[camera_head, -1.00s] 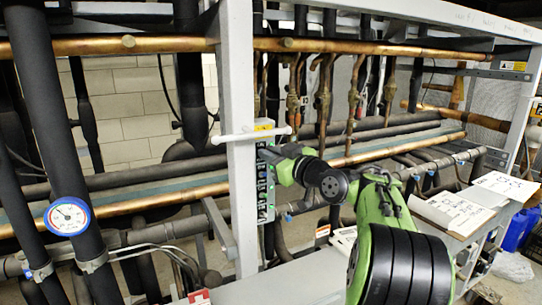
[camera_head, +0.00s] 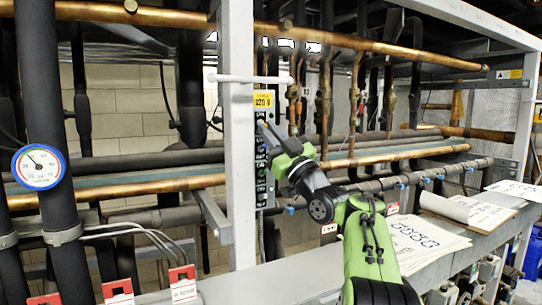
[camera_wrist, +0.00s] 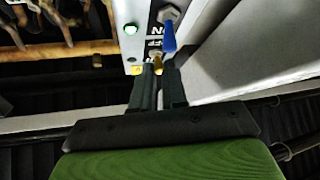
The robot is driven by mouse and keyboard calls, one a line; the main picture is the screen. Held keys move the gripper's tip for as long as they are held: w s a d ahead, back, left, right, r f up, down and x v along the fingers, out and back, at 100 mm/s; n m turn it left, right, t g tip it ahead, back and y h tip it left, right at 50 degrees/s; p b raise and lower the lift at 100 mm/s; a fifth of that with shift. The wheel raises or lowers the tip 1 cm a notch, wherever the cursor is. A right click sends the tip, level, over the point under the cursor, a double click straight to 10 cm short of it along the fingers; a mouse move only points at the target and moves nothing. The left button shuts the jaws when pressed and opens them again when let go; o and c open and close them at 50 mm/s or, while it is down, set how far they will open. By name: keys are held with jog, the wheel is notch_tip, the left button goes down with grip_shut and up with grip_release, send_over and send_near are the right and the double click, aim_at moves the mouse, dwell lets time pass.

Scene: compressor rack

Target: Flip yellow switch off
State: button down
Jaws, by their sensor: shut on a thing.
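The yellow switch (camera_wrist: 154,62) shows as a small yellow lever at the lower end of a grey panel (camera_wrist: 138,14) in the wrist view. My gripper (camera_wrist: 159,70) has its two dark fingers close together at this lever, shut on it, and the fingertips partly hide it. In the head view my gripper (camera_head: 268,131) is at the upper part of the narrow switch panel (camera_head: 261,190), just below a yellow label (camera_head: 264,100). The switch itself is hidden by the fingers there. A blue switch lever (camera_wrist: 168,36) and a lit green lamp (camera_wrist: 131,29) are beside it.
A grey frame post (camera_head: 239,160) stands just left of the panel, with a white bar (camera_head: 250,78) across it. Copper pipes (camera_head: 385,45) run behind. Papers (camera_head: 410,240) lie on the grey ledge. Red tags (camera_head: 118,290) and a gauge (camera_head: 39,167) are at left.

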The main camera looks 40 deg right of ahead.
jog(key=shift+w+d+f+n+t+y+b, duration=0.15)
jog(key=shift+f+n+t+y+b, duration=0.25)
jog(key=shift+b, duration=0.25)
jog(key=shift+w+a+f+n+t+y+b, duration=0.1)
jog(key=shift+f+n+t+y+b, duration=0.15)
jog(key=shift+t+b, duration=0.3)
jog(key=shift+r, duration=0.1)
jog(key=c, duration=1.2)
grip_release()
jog(key=shift+r, duration=0.1)
jog(key=b+v, duration=0.9)
jog(key=v, duration=0.6)
jog(key=shift+s+f, duration=0.25)
jog(key=shift+f, duration=0.05)
